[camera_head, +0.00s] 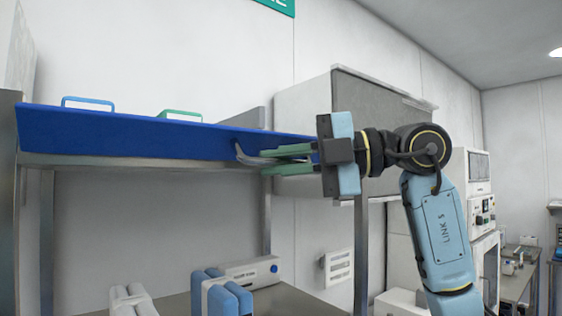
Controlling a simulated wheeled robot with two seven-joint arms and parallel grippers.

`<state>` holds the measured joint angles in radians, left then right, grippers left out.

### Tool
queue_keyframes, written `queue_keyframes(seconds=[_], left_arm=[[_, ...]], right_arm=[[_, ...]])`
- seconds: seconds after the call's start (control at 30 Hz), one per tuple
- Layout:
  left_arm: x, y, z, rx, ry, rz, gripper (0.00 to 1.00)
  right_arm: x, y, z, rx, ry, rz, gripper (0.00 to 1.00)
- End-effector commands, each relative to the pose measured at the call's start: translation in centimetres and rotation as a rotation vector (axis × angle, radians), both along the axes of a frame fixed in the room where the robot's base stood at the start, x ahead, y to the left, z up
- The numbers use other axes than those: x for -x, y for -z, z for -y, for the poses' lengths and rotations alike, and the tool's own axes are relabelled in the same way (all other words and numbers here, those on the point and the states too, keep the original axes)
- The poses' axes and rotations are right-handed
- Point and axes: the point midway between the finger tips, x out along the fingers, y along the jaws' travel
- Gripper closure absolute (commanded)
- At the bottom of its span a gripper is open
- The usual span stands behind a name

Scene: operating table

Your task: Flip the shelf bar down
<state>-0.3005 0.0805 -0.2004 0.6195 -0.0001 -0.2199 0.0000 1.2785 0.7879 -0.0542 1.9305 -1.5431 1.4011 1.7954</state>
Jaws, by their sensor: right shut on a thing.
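The shelf bar is a long blue panel (120,138) along the front edge of the upper shelf, at the left and middle of the view. A curved grey handle (243,156) sits near the right end of this bar. My right gripper (266,162), with green fingers, reaches in from the right at the bar's right end. Its fingers are shut on the grey handle; the exact contact is partly hidden by the fingers. My left gripper is not in view.
Blue (88,103) and green (180,114) handles stick up behind the bar. A metal shelf frame (47,240) stands below. White and blue devices (222,292) are on the lower surface. A grey-fronted cabinet (365,105) is behind my right arm.

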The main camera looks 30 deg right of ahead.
Motion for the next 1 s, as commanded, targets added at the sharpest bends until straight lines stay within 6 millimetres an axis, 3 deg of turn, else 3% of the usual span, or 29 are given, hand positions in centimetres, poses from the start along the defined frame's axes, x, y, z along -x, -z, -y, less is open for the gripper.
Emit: queue_keyframes(seconds=[0.37, 1.0], left_arm=[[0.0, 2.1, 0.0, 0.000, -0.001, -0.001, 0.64], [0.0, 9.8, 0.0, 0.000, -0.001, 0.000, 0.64]], right_arm=[[0.0, 1.0, 0.0, -0.009, 0.001, 0.106, 1.00], [-0.9, 4.1, -0.1, -0.058, 0.000, 0.674, 1.00]])
